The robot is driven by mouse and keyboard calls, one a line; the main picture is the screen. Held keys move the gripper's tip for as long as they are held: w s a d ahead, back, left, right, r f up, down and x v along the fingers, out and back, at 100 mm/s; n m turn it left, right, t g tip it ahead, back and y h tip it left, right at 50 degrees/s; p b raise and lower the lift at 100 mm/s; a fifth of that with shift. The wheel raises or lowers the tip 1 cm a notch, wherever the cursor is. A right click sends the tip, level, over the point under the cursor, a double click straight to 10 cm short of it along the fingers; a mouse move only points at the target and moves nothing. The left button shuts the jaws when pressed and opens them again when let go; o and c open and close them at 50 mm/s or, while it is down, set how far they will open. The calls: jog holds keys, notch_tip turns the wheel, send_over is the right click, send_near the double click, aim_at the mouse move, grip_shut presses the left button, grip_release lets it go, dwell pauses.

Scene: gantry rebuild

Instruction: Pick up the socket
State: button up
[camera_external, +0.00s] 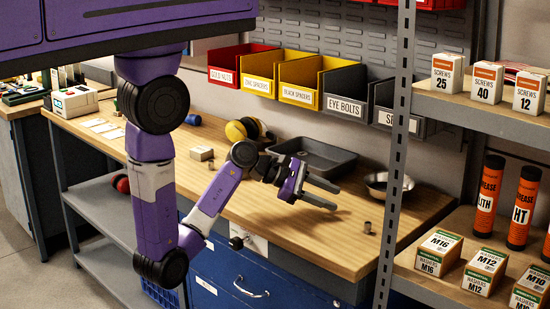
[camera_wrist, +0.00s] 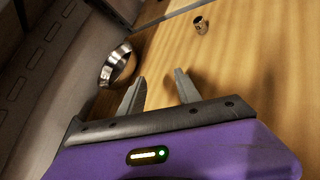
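The socket (camera_external: 367,227) is a small metal cylinder standing on the wooden workbench (camera_external: 250,200), near its front right part. It also shows in the wrist view (camera_wrist: 201,25), upper right of centre, beyond the fingertips. My gripper (camera_external: 334,198) is above the bench, to the left of the socket and apart from it. In the wrist view its two fingers (camera_wrist: 160,82) are spread with nothing between them.
A shiny metal bowl (camera_external: 388,185) sits behind the socket, and a dark grey tray (camera_external: 312,156) lies behind my gripper. A shelf upright (camera_external: 397,150) rises at the bench's right. Yellow earmuffs (camera_external: 245,130) and a small box (camera_external: 202,154) lie further left. The bench around the socket is clear.

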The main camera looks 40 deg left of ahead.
aim_at(367, 233)
jog(key=s+d+g+h, duration=0.1)
jog(key=d, duration=0.1)
jog(key=s+d+g+h, duration=0.1)
jog(key=d+g, duration=0.1)
jog(key=d, duration=0.1)
jog(key=s+d+r+g+h+b, duration=0.1)
jog(key=s+d, duration=0.1)
jog(key=shift+d+n+g, duration=0.3)
jog(key=shift+n, duration=0.1)
jog(key=shift+d, duration=0.3)
jog(key=shift+x, duration=0.95)
jog(key=shift+w+a+f+x, duration=0.1)
jog(key=shift+x, duration=0.75)
jog(key=shift+w+a+f+x, duration=0.1)
jog(key=shift+x, duration=0.8)
jog(key=shift+w+a+f+x, duration=0.1)
jog(key=shift+f+x, duration=0.05)
jog(key=shift+x, duration=0.7)
grip_shut()
